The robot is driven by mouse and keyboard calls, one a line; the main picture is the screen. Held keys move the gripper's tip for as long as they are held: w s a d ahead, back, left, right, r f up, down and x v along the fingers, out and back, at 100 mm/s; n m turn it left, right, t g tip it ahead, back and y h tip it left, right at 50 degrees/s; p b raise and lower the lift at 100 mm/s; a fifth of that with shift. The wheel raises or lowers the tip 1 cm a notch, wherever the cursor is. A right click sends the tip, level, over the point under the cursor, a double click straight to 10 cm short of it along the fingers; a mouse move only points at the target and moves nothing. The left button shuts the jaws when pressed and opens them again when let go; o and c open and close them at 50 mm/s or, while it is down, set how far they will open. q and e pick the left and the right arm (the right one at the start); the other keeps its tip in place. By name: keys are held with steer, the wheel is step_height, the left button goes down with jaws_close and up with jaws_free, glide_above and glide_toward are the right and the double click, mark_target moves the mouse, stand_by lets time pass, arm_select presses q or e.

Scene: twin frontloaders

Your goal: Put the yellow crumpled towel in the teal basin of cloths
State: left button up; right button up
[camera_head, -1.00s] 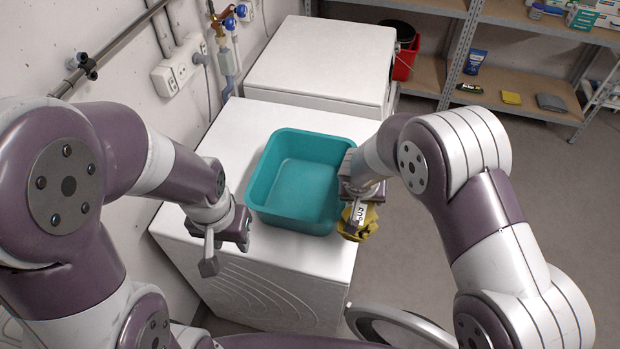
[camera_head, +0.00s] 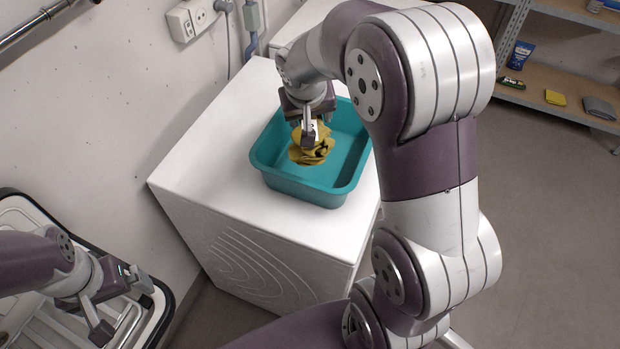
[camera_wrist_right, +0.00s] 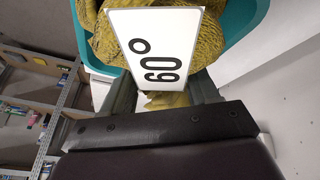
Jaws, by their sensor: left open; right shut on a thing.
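The yellow crumpled towel (camera_head: 312,150) is in my right gripper (camera_head: 308,132), over the inside of the teal basin (camera_head: 268,150). I cannot tell whether the towel touches the basin floor. In the right wrist view the towel (camera_wrist_right: 205,40) shows behind a white tag (camera_wrist_right: 160,45) reading 60°, between the fingers, with the teal basin rim (camera_wrist_right: 250,14) beyond. No other cloths show in the basin; my right arm hides part of it. My left gripper (camera_head: 118,308) is open and empty at the lower left, away from the basin.
The basin stands on a white front-loading machine (camera_head: 200,170). A rack with a dark rim (camera_head: 172,300) lies under my left gripper. Shelves (camera_head: 535,92) with a yellow cloth (camera_head: 555,97) and a grey cloth (camera_head: 599,107) stand at the upper right.

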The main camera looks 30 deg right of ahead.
steer(key=s+d+b, duration=0.3)
steer(key=s+d, duration=0.3)
steer(key=w+a+f, duration=0.3)
steer(key=w+f, duration=0.7)
steer(key=w, duration=0.1)
steer(key=shift+a+f+m, duration=0.15)
steer(key=shift+a+m, duration=0.15)
steer(key=shift+a, duration=0.1)
steer(key=o, duration=1.1)
steer(key=shift+f, duration=0.1)
steer(key=o, duration=0.5)
steer(key=shift+c, duration=0.2)
arm_select(q)
step_height(320, 180, down, 5)
steer(key=shift+f, duration=0.1)
